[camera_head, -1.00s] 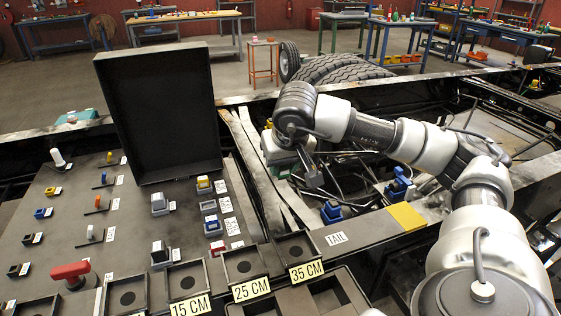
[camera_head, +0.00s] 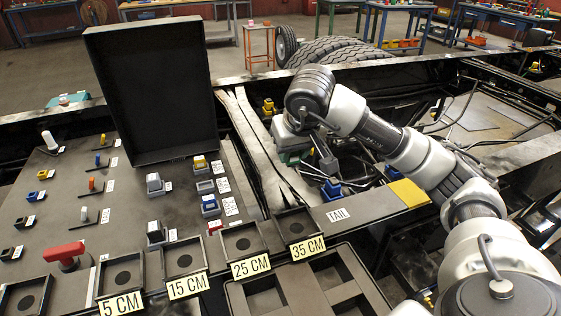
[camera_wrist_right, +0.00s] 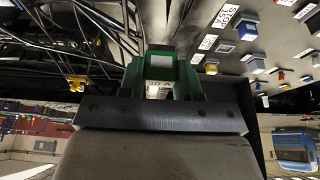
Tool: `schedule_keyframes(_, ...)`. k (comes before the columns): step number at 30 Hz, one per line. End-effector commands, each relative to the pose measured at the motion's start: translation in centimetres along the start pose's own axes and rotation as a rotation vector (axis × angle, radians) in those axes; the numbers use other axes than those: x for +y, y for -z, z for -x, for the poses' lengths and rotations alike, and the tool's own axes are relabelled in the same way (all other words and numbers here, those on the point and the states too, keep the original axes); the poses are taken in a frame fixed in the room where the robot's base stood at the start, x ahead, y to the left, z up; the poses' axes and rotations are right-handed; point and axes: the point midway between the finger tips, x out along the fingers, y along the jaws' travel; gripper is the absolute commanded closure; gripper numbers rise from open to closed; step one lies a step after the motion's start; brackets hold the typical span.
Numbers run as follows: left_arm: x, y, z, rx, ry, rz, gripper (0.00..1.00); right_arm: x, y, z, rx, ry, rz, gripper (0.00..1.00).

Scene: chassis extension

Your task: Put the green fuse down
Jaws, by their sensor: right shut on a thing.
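The green fuse (camera_wrist_right: 160,66) shows in the right wrist view as a green body with a pale grey-white top, between my gripper's two fingers. My right gripper (camera_wrist_right: 160,88) is shut on it. In the head view my right gripper (camera_head: 290,145) points down over the open chassis, left of the yellow pad and beyond the TAIL label. Only a little green of the fuse shows under it there; the rest is hidden by the gripper. My left gripper is not in view.
Square sockets labelled 5 CM to 35 CM (camera_head: 297,224) line the near panel edge. A black upright lid (camera_head: 155,95) stands on the switch panel (camera_head: 120,215). Blue parts (camera_head: 333,188) sit in the chassis near my gripper. A yellow pad (camera_head: 408,192) lies on the rail.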

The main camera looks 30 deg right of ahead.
Motion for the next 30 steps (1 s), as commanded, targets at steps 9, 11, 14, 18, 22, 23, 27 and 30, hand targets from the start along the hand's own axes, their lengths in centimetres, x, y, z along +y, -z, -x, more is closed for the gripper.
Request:
schedule_keyframes(9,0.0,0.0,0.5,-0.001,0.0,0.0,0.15,-1.8,0.8,-3.0,-0.003,-0.002,0.0,0.89)
schedule_keyframes(11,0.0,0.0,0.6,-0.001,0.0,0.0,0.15,-1.8,0.4,-3.9,-0.005,-0.002,0.0,0.89)
schedule_keyframes(14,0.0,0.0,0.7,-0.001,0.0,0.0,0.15,-1.8,-0.1,-5.2,-0.004,-0.001,0.0,0.89)
schedule_keyframes(18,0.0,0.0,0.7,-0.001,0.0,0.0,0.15,-1.7,-0.4,-5.9,0.0,-0.001,0.0,0.89)
schedule_keyframes(22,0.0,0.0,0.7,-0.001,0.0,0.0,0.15,-1.7,-0.4,-5.9,0.001,0.0,0.0,0.89)
schedule_keyframes(23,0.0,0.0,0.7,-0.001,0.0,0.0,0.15,-1.7,-0.4,-5.9,0.001,0.0,0.0,0.89)
schedule_keyframes(27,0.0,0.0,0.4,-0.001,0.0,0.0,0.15,-1.7,-0.5,-6.2,0.001,-0.001,0.0,0.89)
schedule_keyframes(30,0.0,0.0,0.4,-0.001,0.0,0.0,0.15,-1.7,-0.5,-6.2,0.001,0.0,-0.001,0.59)
